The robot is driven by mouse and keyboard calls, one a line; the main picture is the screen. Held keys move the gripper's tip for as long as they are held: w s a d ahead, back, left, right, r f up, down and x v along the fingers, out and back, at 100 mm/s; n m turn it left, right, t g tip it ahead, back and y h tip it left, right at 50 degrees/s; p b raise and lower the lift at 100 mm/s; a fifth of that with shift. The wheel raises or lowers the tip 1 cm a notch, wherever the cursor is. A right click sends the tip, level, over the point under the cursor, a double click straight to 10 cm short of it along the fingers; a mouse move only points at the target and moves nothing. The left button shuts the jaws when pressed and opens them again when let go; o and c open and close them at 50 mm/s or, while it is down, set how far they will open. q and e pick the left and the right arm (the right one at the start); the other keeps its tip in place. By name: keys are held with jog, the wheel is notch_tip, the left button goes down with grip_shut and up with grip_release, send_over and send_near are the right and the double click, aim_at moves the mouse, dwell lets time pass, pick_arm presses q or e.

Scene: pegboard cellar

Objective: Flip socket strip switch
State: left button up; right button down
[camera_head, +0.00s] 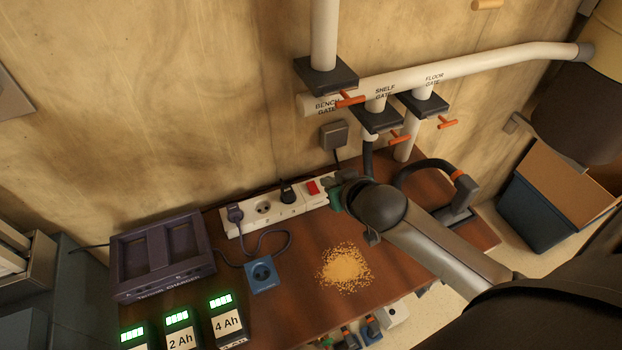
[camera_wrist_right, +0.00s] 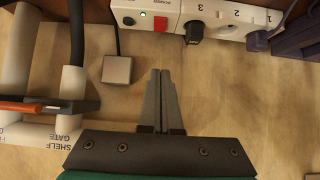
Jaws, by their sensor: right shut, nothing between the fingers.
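The white socket strip (camera_head: 290,211) lies along the back of the brown bench against the wall. Its red switch (camera_head: 313,187) is near the strip's right end, and dark plugs sit in some of its sockets. My right gripper (camera_head: 327,183) is just right of the switch in the head view, partly hidden by its own wrist. In the wrist view, its shut, empty fingers (camera_wrist_right: 161,76) point towards the red switch (camera_wrist_right: 160,23), with a visible gap between them. A small lit indicator (camera_wrist_right: 143,14) shows beside the switch. My left gripper is not in view.
A grey wall box (camera_head: 334,135) is above the strip. Pipes with orange gate handles (camera_head: 400,137) are at the right. A dark charger (camera_head: 163,255), labelled batteries (camera_head: 228,318), a blue socket piece (camera_head: 262,275) and a sawdust pile (camera_head: 345,267) are on the bench.

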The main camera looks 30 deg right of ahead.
jog(key=b, duration=0.2)
send_over(312, 190)
jog(key=s, duration=0.1)
jog(key=f, duration=0.6)
jog(key=shift+s, duration=0.2)
jog(key=f, duration=0.3)
jog(key=shift+w, duration=0.4)
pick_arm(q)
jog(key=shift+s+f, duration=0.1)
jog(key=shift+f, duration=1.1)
pick_arm(e)
jog(key=shift+f, duration=0.6)
jog(key=shift+w, duration=0.1)
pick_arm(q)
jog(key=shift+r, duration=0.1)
pick_arm(e)
jog(key=shift+w+f, duration=0.1)
jog(key=shift+f, duration=0.1)
jog(key=shift+w, duration=0.1)
